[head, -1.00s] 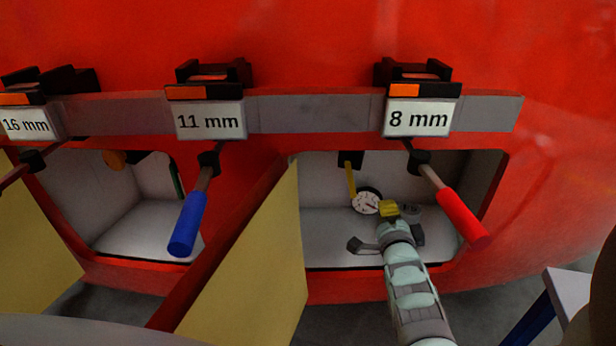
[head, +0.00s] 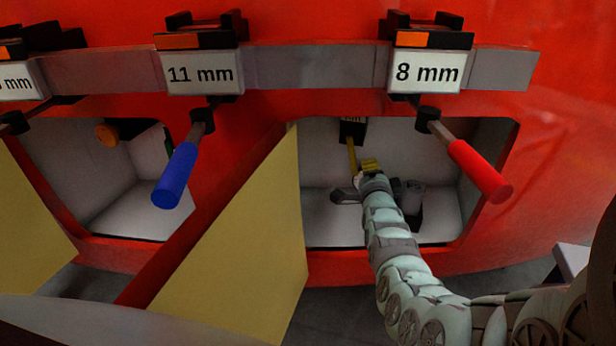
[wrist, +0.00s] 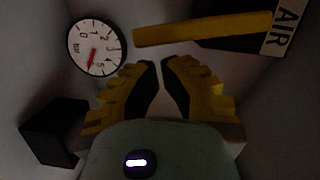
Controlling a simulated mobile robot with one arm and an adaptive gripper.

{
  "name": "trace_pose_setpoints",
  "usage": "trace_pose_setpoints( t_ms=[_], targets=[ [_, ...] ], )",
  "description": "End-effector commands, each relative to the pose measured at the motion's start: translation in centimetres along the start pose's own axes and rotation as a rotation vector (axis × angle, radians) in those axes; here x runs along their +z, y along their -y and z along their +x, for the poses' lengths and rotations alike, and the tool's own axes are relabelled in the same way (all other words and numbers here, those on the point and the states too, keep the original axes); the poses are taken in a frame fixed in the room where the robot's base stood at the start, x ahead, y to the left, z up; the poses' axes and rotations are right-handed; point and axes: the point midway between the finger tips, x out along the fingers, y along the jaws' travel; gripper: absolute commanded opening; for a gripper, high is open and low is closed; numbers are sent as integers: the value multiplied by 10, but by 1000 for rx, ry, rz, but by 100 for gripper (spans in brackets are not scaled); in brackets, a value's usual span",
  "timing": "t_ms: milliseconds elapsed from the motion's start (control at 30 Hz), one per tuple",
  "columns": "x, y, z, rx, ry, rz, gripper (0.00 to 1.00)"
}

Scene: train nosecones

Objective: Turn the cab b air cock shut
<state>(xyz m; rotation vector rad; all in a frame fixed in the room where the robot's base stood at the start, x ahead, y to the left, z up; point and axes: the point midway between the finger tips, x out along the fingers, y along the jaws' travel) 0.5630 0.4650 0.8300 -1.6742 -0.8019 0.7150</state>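The air cock's yellow lever (head: 352,155) hangs down from a black block (head: 352,131) in the right-hand recess. In the wrist view, the yellow lever (wrist: 200,31) lies across the top, with a label reading AIR (wrist: 288,22) at its right end. Whether this is cab b's does not show. My gripper (head: 370,162) reaches into the recess, close to the lever's lower end. In the wrist view, the yellow and black fingertips of my gripper (wrist: 161,63) almost meet, with nothing between them. They appear just below the lever, apart from it in the picture; contact cannot be judged.
A round white gauge (wrist: 97,47) sits left of the lever in the wrist view. A black block (wrist: 52,132) is at lower left. A red-handled rod (head: 478,170) projects by the recess's right side; a yellow panel (head: 245,225) stands at its left.

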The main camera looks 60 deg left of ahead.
Motion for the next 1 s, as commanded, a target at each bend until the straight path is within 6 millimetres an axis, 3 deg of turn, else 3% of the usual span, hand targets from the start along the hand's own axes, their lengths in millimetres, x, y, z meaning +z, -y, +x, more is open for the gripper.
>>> trace_pose_setpoints(
  t_ms=[567, 1000],
  targets=[
    [4, 0, 2, -2, -1, 7, 0],
    [21, -6, 6, -53, -2, 212, 0]
  ],
)
